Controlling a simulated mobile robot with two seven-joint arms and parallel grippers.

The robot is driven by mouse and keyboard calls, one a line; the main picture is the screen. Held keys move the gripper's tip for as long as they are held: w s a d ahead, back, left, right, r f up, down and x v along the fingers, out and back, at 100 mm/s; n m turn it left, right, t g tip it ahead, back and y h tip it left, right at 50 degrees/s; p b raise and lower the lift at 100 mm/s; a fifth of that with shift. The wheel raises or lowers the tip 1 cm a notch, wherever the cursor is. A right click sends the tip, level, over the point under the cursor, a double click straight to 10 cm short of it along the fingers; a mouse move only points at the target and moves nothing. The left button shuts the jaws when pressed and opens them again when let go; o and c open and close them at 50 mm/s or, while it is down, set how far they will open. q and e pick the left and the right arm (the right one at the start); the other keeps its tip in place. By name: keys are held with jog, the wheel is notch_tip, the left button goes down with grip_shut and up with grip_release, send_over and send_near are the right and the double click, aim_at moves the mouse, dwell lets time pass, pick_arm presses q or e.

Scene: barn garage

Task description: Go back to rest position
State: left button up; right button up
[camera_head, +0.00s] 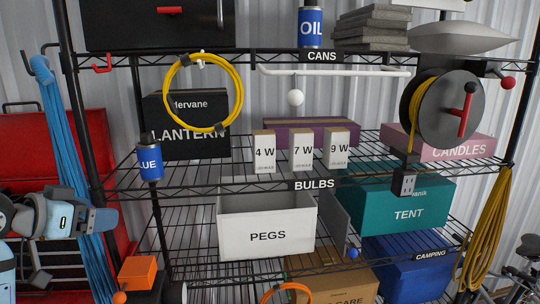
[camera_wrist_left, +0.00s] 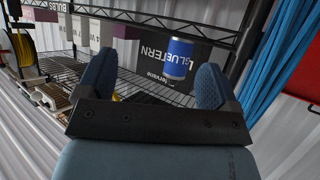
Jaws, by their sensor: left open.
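The can (camera_wrist_left: 179,58) also shows beyond the fingers in the left wrist view, upside down there. My right gripper is in neither view.
The wire rack holds a lantern box (camera_head: 186,140), several bulb boxes, a white pegs bin (camera_head: 266,237), a teal tent box (camera_head: 400,208) and a cord reel (camera_head: 440,105). Blue rope (camera_head: 72,170) hangs at the rack's left, close to my left gripper.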

pick_arm(q)
notch_tip(320, 180, down, 9)
jog(key=d+g, duration=0.2)
jog(key=s+d+f+n+g+y, duration=0.1)
jog(key=s+d+f+g+y, duration=0.2)
jog(key=s+f, duration=0.95)
jog(key=s+d+f+n+g+y, duration=0.1)
jog(key=s+d+f+g, duration=0.35)
jog(key=s+f, duration=0.8)
jog(key=w+d+f+t+h, duration=0.1)
jog(key=w+d+f+t, duration=0.1)
jog(key=f, duration=0.2)
jog(key=w+d+f+t, duration=0.2)
jog(key=f+t, duration=0.1)
jog(key=f, duration=0.2)
jog(key=w+d+f+m+t+h, duration=0.1)
jog(key=w+d+f+t, duration=0.1)
jog(key=f, duration=0.3)
jog(key=shift+d+f+t+h, duration=0.15)
jog(key=shift+d+t+h, duration=0.15)
jog(key=shift+d+t, duration=0.4)
